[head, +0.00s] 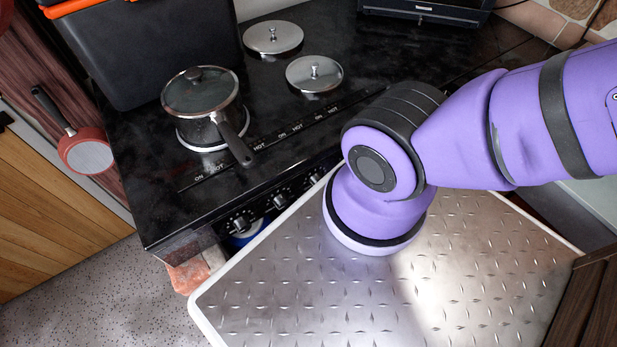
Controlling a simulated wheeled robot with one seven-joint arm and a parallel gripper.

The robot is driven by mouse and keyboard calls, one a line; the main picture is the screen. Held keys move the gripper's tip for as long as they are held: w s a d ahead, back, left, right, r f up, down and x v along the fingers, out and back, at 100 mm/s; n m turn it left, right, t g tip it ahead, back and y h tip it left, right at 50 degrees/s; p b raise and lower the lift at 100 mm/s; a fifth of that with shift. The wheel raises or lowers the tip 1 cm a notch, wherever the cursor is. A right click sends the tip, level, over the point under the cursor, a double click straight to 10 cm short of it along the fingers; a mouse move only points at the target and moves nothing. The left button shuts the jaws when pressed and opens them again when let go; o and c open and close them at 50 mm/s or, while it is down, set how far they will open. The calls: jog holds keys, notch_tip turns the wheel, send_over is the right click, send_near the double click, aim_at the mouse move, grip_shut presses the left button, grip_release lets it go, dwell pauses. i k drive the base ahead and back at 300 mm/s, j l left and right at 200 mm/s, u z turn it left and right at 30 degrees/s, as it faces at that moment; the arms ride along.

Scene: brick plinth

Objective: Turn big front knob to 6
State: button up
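The black stove (150,185) has a row of dark control knobs with pale markings on its front edge. A left knob (240,222), a middle knob (279,201) and a right knob (314,178) show, seen steeply from above. I cannot tell which is the big front knob, and their number settings are too small to read. My purple arm reaches in from the right and bends downward just right of these knobs. My gripper is not visible, so its opening and any contact with a knob are hidden.
A lidded saucepan (200,95) stands on the stove, its handle pointing toward the front edge. Two round metal covers (272,37) (314,75) lie behind it. A large black box (150,45) stands at back left. A red pan (86,152) hangs at left. Speckled floor (90,290) is clear.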

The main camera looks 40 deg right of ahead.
aim_at(242, 224)
jog(key=k+l+z, duration=0.1)
jog(key=k+z, duration=0.15)
jog(key=k, duration=0.15)
jog(key=k+l+z, duration=0.25)
jog(key=k, duration=0.15)
jog(key=k+l+z, duration=0.25)
jog(key=k, duration=0.15)
jog(key=j, duration=0.1)
